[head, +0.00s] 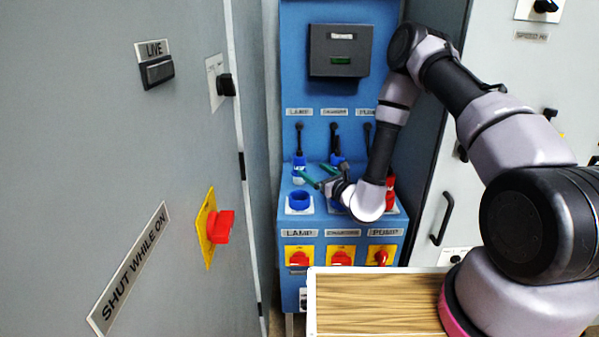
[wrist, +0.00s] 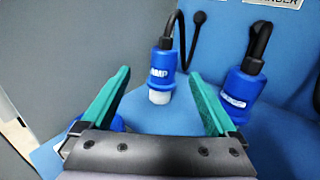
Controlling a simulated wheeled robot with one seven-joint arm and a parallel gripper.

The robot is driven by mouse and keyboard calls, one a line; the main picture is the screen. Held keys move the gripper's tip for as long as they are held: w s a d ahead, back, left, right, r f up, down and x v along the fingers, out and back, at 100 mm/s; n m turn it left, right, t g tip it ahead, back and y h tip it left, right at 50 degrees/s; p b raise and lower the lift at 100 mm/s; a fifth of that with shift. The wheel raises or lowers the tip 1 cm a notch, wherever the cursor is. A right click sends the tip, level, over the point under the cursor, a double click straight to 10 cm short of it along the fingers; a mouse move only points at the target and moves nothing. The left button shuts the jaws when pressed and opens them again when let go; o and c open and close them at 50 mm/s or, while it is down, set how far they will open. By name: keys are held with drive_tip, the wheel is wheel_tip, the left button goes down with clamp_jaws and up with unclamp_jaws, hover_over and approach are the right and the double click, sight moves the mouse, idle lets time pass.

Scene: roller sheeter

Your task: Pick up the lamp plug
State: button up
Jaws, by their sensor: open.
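The lamp plug (wrist: 161,68) is blue with a white lower end and part of a white LAMP label showing. It hangs from a black cable and also shows in the head view (head: 299,168) at the panel's left. My gripper (wrist: 160,75) has green fingers spread apart, with the lamp plug in the gap between the tips as the wrist view sees it. I see no contact with either finger. In the head view my gripper (head: 313,173) is just right of the lamp plug. A blue round lamp socket (head: 299,201) sits below the plug.
A second blue plug (wrist: 236,92) hangs close to the right finger. A red pump part (head: 390,190) is partly behind my arm. Red switches (head: 299,258) line the blue panel's lower front. A grey cabinet (head: 120,200) with a red handle (head: 221,227) stands at left. A wood-topped surface (head: 375,303) is in front.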

sight(303, 161)
drive_tip(key=x, duration=0.4)
drive_tip(key=shift+w+a, duration=0.25)
drive_tip(key=shift+w, duration=0.05)
drive_tip(key=shift+w+d+x, duration=0.1)
drive_tip(key=shift+d+x, duration=0.05)
drive_tip(key=shift+x, duration=1.2)
drive_tip(key=shift+w+d+x, duration=0.15)
drive_tip(key=shift+x, duration=1.25)
drive_tip(key=shift+r, duration=0.1)
clamp_jaws()
